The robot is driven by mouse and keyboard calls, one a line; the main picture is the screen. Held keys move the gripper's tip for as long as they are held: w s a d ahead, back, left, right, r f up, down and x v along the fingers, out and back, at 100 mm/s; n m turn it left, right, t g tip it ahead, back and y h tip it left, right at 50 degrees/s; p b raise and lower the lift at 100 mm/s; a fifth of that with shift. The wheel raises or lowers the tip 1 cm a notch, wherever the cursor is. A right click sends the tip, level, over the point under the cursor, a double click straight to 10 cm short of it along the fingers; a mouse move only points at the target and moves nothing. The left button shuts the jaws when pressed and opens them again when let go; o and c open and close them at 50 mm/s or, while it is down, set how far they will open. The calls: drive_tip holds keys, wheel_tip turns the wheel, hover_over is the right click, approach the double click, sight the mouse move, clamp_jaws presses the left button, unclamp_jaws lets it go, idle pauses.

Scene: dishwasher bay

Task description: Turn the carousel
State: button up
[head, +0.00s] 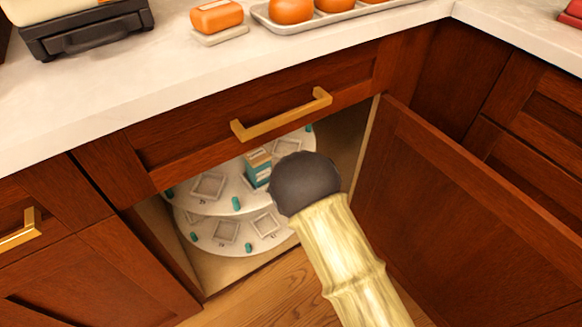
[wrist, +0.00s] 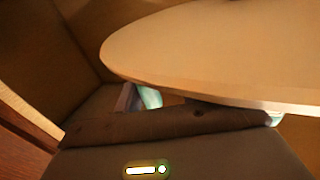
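The carousel has a pale round upper tier (head: 230,183) and a lower tier (head: 245,236), inside the open cabinet in the head view. Both carry square recesses and small teal pegs. A teal and beige box (head: 257,168) stands on the upper tier, partly behind my dark wrist. My arm reaches into the cabinet opening and hides the carousel's right side and my fingers. In the wrist view, a large round disc edge (wrist: 200,85) lies just beyond my gripper (wrist: 195,118). Pale teal bits show near it; whether they are fingers or pegs, and any contact, is unclear.
The cabinet door (head: 455,215) stands open on the right. A closed drawer with a brass handle (head: 282,114) is above the opening. The countertop (head: 90,110) holds a dark appliance (head: 85,28), an orange sponge-like block (head: 217,15) and a tray (head: 325,18) of orange items.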

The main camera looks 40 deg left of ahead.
drive_tip(key=p+v, duration=0.3)
drive_tip(key=v, duration=1.4)
drive_tip(key=shift+s, duration=0.2)
drive_tip(key=shift+w+d, duration=0.1)
drive_tip(key=shift+d, duration=0.05)
